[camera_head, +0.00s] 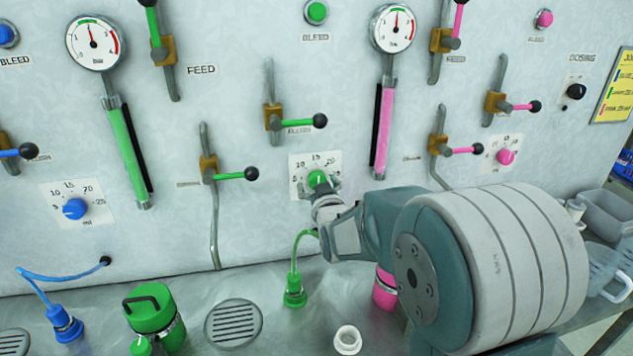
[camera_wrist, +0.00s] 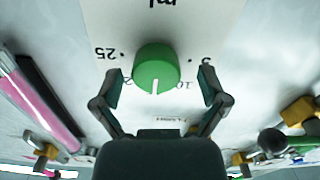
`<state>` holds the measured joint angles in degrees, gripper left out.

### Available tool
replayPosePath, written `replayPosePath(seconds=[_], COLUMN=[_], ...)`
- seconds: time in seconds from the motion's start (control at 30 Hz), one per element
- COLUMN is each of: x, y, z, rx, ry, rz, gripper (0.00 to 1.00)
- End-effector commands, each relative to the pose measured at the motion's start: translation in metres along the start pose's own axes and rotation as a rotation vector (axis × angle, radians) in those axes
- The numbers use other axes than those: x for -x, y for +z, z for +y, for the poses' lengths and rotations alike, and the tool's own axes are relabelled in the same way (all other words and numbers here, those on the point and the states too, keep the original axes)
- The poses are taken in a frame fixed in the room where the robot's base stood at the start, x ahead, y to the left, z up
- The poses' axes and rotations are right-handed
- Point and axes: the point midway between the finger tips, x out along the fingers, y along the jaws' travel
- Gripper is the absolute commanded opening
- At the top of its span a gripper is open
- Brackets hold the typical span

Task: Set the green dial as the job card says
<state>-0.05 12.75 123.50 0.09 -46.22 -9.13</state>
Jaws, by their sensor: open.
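The green dial (camera_head: 317,178) sits on a white scale plate marked in ml on the middle of the wall panel. In the wrist view the green dial (camera_wrist: 156,66) shows upside down, its white mark at the middle of the scale, around 15. My gripper (camera_head: 318,190) is at the dial. In the wrist view my gripper (camera_wrist: 159,80) is open, one finger on each side of the dial with a visible gap to it. The job card (camera_head: 616,88) hangs at the far right edge, partly cut off, its writing too small to read.
A blue dial (camera_head: 75,208) and a pink dial (camera_head: 505,157) sit left and right. Green-handled valve levers (camera_head: 251,173) and (camera_head: 319,121) stick out near my gripper. Below are a green hose plug (camera_head: 294,291), a green canister (camera_head: 150,309) and a white cup (camera_head: 348,340).

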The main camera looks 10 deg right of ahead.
Motion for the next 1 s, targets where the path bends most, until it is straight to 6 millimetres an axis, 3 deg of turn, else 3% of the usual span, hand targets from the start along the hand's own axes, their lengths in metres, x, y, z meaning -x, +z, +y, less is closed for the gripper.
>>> replayPosePath(seconds=[0.33, 0.37, 0.53, 1.0], x=[-0.0074, -0.0074, -0.0074, -0.0076], y=[-0.0001, -0.0001, -0.0001, -0.0004], z=[0.0002, 0.0001, 0.0, -0.0001], rx=[0.0, 0.0, 0.0, -0.057], ry=[0.0, 0.0, 0.0, -0.001], rz=[0.0, 0.0, 0.0, 0.001], gripper=[0.93, 0.89, 0.13, 0.12])
